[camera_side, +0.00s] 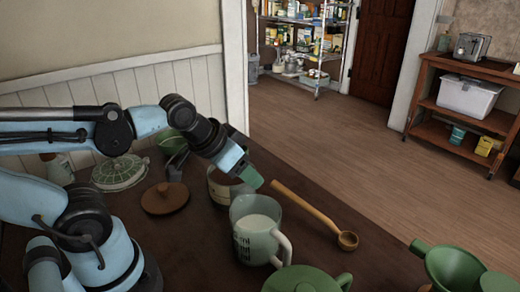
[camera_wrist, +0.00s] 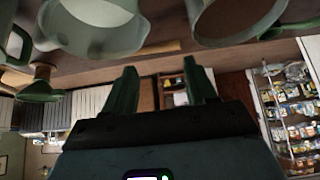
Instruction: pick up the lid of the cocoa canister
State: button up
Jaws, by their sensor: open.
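A round brown wooden lid with a knob (camera_side: 165,201) lies on the dark table at the left, apart from the other things; I take it as the canister's lid. An open canister with brown contents (camera_side: 222,189) stands right of it, partly hidden by my gripper. My gripper (camera_side: 250,178) is over the right side of the canister and behind a glass jug, well to the right of the lid. In the wrist view my gripper (camera_wrist: 160,68) has its two green fingers apart with nothing between them. I cannot make out the lid in the wrist view.
A glass jug with white contents (camera_side: 254,238) stands just in front of the canister. A wooden ladle (camera_side: 310,206) lies to its right. A green lidded pot (camera_side: 300,281) and a green funnel (camera_side: 455,266) are nearer. A pale green patterned dish (camera_side: 120,173) sits left of the lid.

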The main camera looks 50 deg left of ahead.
jog(key=shift+o, duration=0.4)
jog(key=n+g, duration=0.6)
jog(key=g, duration=0.1)
send_over(162, 187)
jog(key=shift+s+a+f, duration=0.1)
jog(key=shift+f, duration=1.45)
jog(key=shift+s+a+f, duration=0.1)
jog(key=shift+f, duration=1.4)
jog(key=shift+w+d+f, duration=0.15)
jog(key=shift+f, duration=0.75)
jog(key=shift+w+d+f, duration=0.1)
jog(key=shift+w+f, duration=0.05)
jog(key=shift+f, duration=1.6)
jog(key=shift+c, duration=0.4)
